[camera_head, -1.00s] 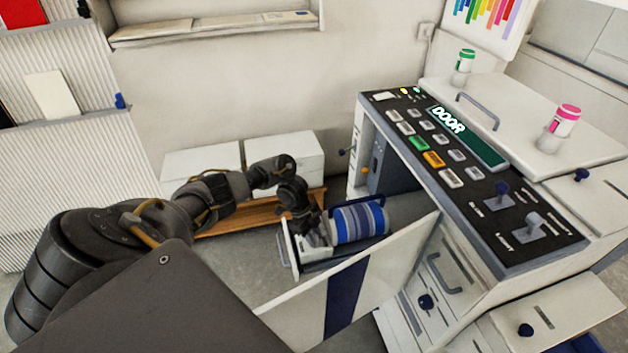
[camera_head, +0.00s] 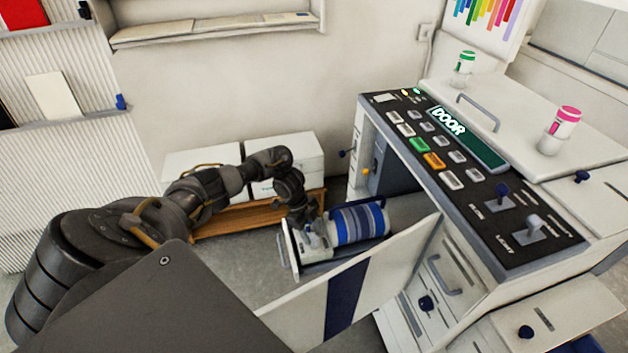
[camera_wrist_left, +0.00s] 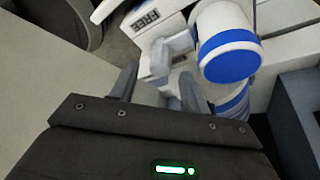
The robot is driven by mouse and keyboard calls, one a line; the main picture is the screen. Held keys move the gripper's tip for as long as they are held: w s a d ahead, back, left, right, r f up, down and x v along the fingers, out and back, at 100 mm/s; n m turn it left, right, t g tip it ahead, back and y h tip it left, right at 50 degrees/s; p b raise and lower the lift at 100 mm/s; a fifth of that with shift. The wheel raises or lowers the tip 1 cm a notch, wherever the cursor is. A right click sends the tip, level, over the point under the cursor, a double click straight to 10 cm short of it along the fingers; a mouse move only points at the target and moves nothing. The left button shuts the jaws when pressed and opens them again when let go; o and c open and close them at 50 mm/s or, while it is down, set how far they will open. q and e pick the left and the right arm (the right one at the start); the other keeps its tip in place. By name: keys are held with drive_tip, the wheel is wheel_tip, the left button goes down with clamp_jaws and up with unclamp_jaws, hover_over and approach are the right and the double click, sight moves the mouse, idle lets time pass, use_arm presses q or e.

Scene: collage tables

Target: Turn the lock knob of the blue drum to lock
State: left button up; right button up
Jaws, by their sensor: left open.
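The blue drum (camera_head: 352,224), striped blue and white, lies on a pulled-out carriage in the open machine bay. Its round blue-and-white end shows in the left wrist view (camera_wrist_left: 228,54). A pale grey lock knob (camera_wrist_left: 160,58) sits beside it, near a plate marked FREE (camera_wrist_left: 146,19). My left gripper (camera_head: 306,226) is at the carriage's front end, left of the drum. In the left wrist view its two fingers (camera_wrist_left: 158,84) are apart, with the knob just beyond and between the tips. I cannot tell whether they touch it. My right gripper is out of view.
An open white door with a blue stripe (camera_head: 390,262) stands in front of the bay. The control panel (camera_head: 425,150) is to the right. White boxes (camera_head: 203,158) on a wooden stand (camera_head: 240,218) are behind my arm. Grey floor (camera_head: 235,262) is clear to the left.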

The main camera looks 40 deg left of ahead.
use_arm(q)
drive_tip(key=v, duration=0.7)
drive_tip(key=shift+r, duration=0.25)
drive_tip(key=shift+s+a+f, duration=0.1)
